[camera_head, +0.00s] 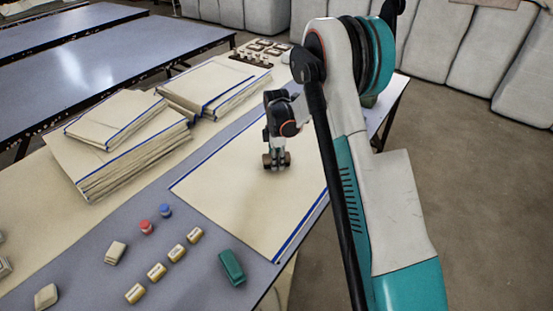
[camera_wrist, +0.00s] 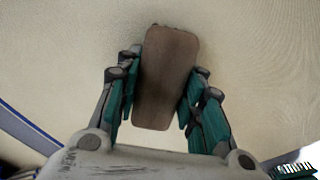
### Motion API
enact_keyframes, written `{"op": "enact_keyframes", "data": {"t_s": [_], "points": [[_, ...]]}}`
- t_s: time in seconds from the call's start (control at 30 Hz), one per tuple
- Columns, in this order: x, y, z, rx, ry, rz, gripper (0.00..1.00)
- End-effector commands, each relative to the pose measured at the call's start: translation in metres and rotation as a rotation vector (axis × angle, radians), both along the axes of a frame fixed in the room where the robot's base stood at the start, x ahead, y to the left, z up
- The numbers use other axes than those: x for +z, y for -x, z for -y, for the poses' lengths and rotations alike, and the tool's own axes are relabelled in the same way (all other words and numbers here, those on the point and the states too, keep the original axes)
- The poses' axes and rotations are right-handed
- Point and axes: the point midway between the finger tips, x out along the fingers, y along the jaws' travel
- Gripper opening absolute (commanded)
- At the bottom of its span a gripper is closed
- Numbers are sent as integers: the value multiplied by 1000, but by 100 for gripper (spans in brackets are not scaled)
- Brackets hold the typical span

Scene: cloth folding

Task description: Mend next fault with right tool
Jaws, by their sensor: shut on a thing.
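A cream cloth (camera_head: 220,195) with a blue stripe along its edges lies flat on the grey table. It fills most of the wrist view (camera_wrist: 60,70). My gripper (camera_head: 277,158) is over the middle of the cloth, pointing down. It is shut on a brown wooden block-shaped tool (camera_wrist: 166,78), which sits between the teal finger pads in the wrist view. The tool's underside is hidden, and I cannot tell whether it touches the cloth. No clear fault shows on the cloth.
A green tool (camera_head: 231,267), several pale labelled blocks (camera_head: 157,271), a red pot (camera_head: 146,227) and a blue pot (camera_head: 165,210) stand at the front. Folded cloth stacks (camera_head: 120,150) lie at the left. A rack of small items (camera_head: 262,50) is at the back.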

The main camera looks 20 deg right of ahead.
Motion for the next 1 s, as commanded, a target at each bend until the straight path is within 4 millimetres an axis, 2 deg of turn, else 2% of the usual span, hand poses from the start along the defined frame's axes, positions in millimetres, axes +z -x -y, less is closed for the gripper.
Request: {"op": "enact_keyframes", "data": {"t_s": [0.73,1.0], "points": [[-11,0,-1,0,0,0,9],[-11,10,-14,1,0,0,9]]}}
